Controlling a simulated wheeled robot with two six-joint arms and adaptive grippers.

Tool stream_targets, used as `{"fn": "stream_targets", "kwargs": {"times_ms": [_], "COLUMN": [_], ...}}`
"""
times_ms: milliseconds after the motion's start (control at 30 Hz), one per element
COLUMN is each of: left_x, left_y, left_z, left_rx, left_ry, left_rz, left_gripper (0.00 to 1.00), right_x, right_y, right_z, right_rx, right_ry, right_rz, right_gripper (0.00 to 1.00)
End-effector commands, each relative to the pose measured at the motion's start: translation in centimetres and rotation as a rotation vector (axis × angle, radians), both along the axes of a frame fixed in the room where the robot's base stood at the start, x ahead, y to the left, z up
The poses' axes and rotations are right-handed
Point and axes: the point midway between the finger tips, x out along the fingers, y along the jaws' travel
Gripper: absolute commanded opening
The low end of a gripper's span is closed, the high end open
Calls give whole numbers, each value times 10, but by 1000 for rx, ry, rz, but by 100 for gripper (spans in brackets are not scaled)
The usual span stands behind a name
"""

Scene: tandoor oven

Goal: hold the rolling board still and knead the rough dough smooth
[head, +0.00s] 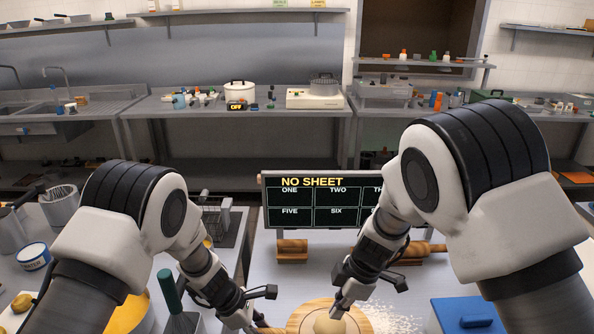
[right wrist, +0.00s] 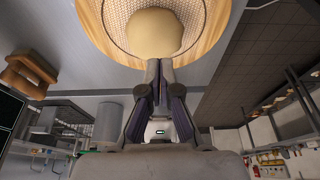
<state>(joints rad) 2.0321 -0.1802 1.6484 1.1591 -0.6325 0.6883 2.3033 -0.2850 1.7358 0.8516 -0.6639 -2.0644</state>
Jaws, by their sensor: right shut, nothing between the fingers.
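The pale, rounded dough (head: 329,326) sits on the round wooden rolling board (head: 298,318) at the bottom edge of the head view, partly cut off. In the right wrist view the dough (right wrist: 153,36) looks rounded on the board (right wrist: 205,45), whose rim is plain wood around a finely patterned middle. My right gripper (head: 338,308) is shut and empty, fingertips down at the dough's edge. They also show in the right wrist view (right wrist: 160,68); I cannot tell how hard they touch. My left gripper (head: 260,324) is low at the board's left edge, its fingers mostly hidden.
White flour (head: 392,320) is scattered right of the board. A blue box (head: 467,314) lies farther right. A wooden rolling pin (head: 428,248) and a wooden block (head: 292,251) lie behind, near a dark order sign (head: 312,205). A yellow bowl (head: 128,318) stands left.

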Motion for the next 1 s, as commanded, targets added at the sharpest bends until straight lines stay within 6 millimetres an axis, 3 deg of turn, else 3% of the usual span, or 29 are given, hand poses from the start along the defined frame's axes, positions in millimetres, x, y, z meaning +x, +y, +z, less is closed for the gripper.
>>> {"fn": "stream_targets", "kwargs": {"times_ms": [233,567,1000], "left_x": [0,0,0], "left_y": [0,0,0], "left_z": [0,0,0], "left_rx": [0,0,0], "left_ry": [0,0,0], "left_rz": [0,0,0], "left_gripper": [0,0,0], "right_x": [6,6,6], "right_y": [19,19,19], "right_z": [0,-2,-20], "right_rx": [-1,0,0], "right_ry": [-1,1,1], "right_rz": [2,0,1], "right_gripper": [0,0,0]}}
